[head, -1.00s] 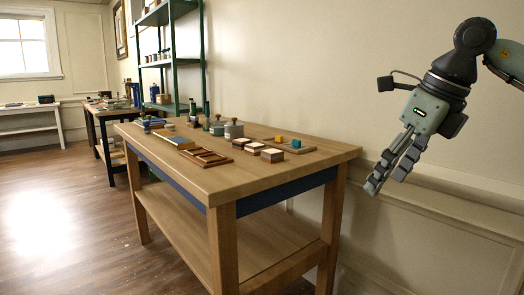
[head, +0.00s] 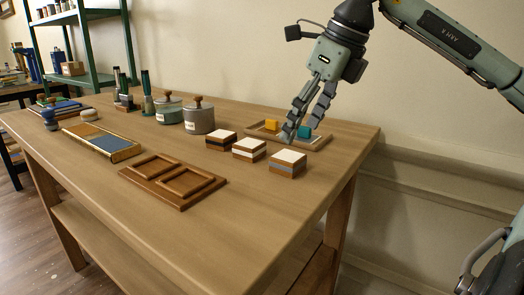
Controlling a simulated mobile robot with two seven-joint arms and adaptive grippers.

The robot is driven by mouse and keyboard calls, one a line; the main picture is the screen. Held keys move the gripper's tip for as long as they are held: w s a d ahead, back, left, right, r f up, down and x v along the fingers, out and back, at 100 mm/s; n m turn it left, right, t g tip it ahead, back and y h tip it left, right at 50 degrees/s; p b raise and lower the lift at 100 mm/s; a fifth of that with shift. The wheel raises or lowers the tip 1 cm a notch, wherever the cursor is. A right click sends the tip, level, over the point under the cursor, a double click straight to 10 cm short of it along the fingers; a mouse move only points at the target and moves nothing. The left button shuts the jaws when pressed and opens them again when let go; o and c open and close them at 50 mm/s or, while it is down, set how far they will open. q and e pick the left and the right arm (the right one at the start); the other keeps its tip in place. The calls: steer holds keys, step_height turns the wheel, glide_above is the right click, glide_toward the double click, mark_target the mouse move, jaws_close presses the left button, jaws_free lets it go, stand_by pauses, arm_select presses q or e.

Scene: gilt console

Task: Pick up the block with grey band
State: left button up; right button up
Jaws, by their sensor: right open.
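The block with the grey band (head: 287,164) sits on the wooden table (head: 190,235) in the head view. It has a pale top and brown sides, and is the rightmost and nearest of three similar blocks. Beside it are a block with a white band (head: 249,150) and a block with a dark band (head: 221,141). My right gripper (head: 300,126) is open and empty, pointing down, and appears just above and behind the grey-banded block. Contact is not visible. My left gripper is not in view.
Behind the blocks, a shallow tray (head: 318,142) holds a yellow cube (head: 271,125) and a teal cube (head: 304,132). Lidded pots (head: 199,120), a wooden frame tray (head: 172,182) and a colour-panelled tray (head: 103,142) stand left. The table's front area is clear.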

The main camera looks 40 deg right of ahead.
mark_target(290, 156)
steer(key=shift+w+f, duration=0.2)
steer(key=shift+w, duration=0.1)
steer(key=x, duration=0.6)
steer(key=shift+s+d+f, duration=0.2)
steer(key=shift+s, duration=0.15)
steer(key=shift+w+a+f, duration=0.1)
steer(key=shift+w+f, duration=0.2)
steer(key=shift+f, duration=0.15)
steer(key=c, duration=1.2)
steer(key=shift+c, duration=0.2)
steer(key=shift+r, duration=0.1)
